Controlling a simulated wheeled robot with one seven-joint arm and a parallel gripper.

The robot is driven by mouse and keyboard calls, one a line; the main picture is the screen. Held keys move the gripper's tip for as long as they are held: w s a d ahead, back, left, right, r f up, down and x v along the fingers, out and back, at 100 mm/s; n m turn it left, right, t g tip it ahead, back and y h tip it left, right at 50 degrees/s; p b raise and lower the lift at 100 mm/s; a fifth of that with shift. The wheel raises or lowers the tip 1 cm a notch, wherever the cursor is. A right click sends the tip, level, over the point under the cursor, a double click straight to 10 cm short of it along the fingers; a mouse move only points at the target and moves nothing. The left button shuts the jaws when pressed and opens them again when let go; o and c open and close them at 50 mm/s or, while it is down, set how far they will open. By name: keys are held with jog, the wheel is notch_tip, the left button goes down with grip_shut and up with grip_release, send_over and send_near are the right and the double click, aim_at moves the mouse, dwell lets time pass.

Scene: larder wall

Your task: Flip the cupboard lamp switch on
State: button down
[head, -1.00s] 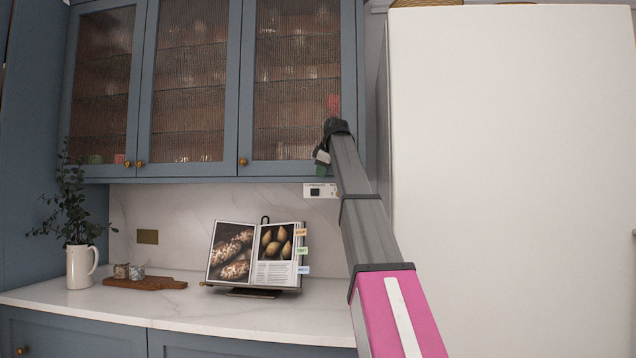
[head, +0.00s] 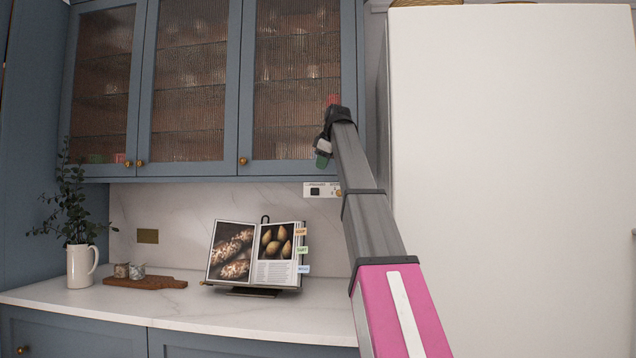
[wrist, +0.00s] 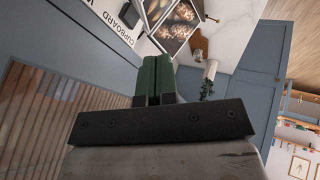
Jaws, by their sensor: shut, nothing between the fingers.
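The lamp switch is a black rocker (head: 315,191) on a white plate (head: 325,195) just under the right end of the blue wall cupboard. In the wrist view the plate (wrist: 109,12) reads "CUPBOARD", and the black rocker (wrist: 129,14) lies beside the lettering. I cannot tell whether the rocker is on or off. My gripper (head: 321,160) is in front of the right cupboard door's lower edge, above the plate and apart from it in the picture. Its green fingers (wrist: 154,80) are together and empty, pointing toward the plate's side of the wrist view.
An open cookbook (head: 256,255) on a stand, a wooden board (head: 145,283) with two small jars, and a white jug (head: 81,267) of greenery stand on the marble counter (head: 200,310). A tall white cabinet or fridge (head: 510,180) rises close to my arm's right.

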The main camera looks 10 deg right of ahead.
aim_at(315, 188)
jog(key=x, duration=0.3)
jog(key=w+x, duration=0.1)
jog(key=x, duration=0.7)
jog(key=shift+w+d+r, duration=0.3)
jog(key=shift+w+d, duration=0.05)
jog(key=shift+d, duration=0.05)
jog(key=shift+w+d+f, duration=0.1)
jog(key=shift+w, duration=0.3)
jog(key=shift+w+d+f, duration=0.1)
jog(key=shift+w+d, duration=0.05)
jog(key=shift+w, duration=0.25)
